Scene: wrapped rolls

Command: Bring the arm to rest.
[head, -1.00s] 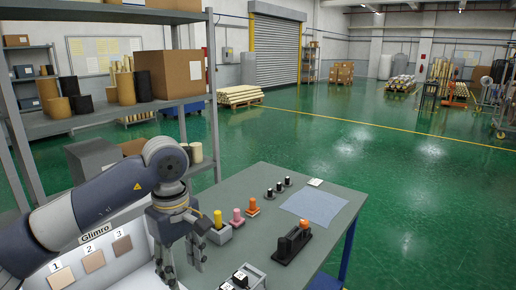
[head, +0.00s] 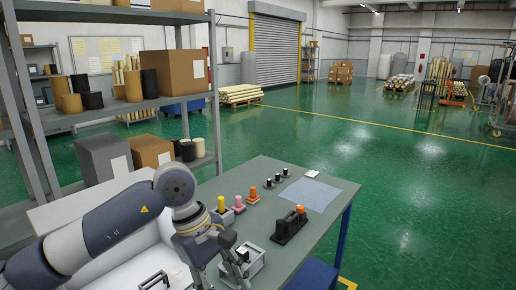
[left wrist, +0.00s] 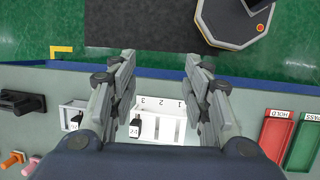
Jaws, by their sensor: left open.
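My left gripper (head: 222,274) hangs over the near-left part of the grey worktable (head: 304,245), at the lower edge of the head view. In the left wrist view its fingers (left wrist: 163,75) are spread apart with nothing between them. Beyond them is a white holder (left wrist: 158,127) with slots marked 1, 2 and 3. My arm is bent at the left of the head view and hides part of the table. My right gripper is in neither view.
Yellow (head: 221,205), pink (head: 239,205) and orange (head: 253,195) rolls stand on the table, with a black holder (head: 289,226) and a blue sheet (head: 311,194). Red (left wrist: 279,134) and green (left wrist: 304,145) trays show in the wrist view. A shelf (head: 130,107) stands left.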

